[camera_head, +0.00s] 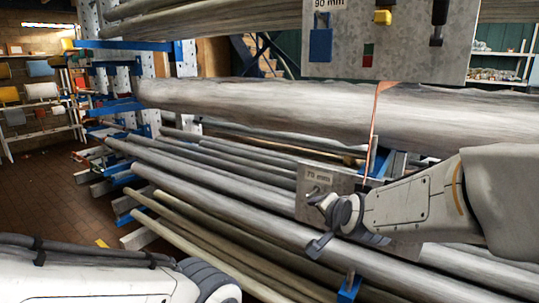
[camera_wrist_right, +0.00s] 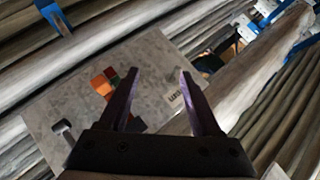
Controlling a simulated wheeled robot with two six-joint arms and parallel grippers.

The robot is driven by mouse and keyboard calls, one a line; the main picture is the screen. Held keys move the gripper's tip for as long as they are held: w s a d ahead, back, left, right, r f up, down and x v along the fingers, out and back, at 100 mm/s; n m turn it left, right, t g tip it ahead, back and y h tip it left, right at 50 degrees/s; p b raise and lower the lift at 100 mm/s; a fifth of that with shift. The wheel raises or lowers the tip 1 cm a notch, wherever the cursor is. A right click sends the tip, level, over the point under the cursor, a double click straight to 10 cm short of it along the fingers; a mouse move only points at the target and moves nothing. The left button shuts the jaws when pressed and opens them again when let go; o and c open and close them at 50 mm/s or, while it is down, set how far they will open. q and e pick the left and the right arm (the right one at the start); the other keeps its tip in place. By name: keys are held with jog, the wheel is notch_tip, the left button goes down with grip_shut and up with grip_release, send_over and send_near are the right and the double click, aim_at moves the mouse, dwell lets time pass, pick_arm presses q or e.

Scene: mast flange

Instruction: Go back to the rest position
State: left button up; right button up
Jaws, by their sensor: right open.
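My right gripper (camera_head: 318,222) reaches in from the right, in front of the lower grey plate marked 70 mm (camera_head: 312,176). In the right wrist view its two dark fingers (camera_wrist_right: 158,80) are spread apart with nothing between them.
A rack with blue arms (camera_head: 125,105) holds long grey poles (camera_head: 250,105). An upper plate marked 90 mm (camera_head: 400,50) carries blue, yellow and black pieces. A thin copper-coloured strip (camera_head: 374,120) crosses the thick pole. Brick floor (camera_head: 50,200) is open at the left.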

jog(key=s+d+f+n+g+h, duration=0.1)
jog(key=s+d+f+n+g, duration=0.3)
jog(key=s+f, duration=0.5)
jog(key=s+d+f+n+g, duration=0.2)
jog(key=s+f+n+g, duration=0.35)
jog(key=s+f, duration=0.35)
jog(key=s+a+r+n+g, duration=0.1)
jog(key=s+a+r+n, duration=0.2)
jog(key=s+a, duration=0.3)
jog(key=s+a+r+n+g, duration=0.1)
jog(key=s+a+r+n, duration=0.2)
jog(key=s+a, duration=0.4)
jog(key=shift+s+a+r+n+y, duration=0.25)
jog(key=shift+s+r+n+y, duration=0.15)
jog(key=shift+n, duration=0.35)
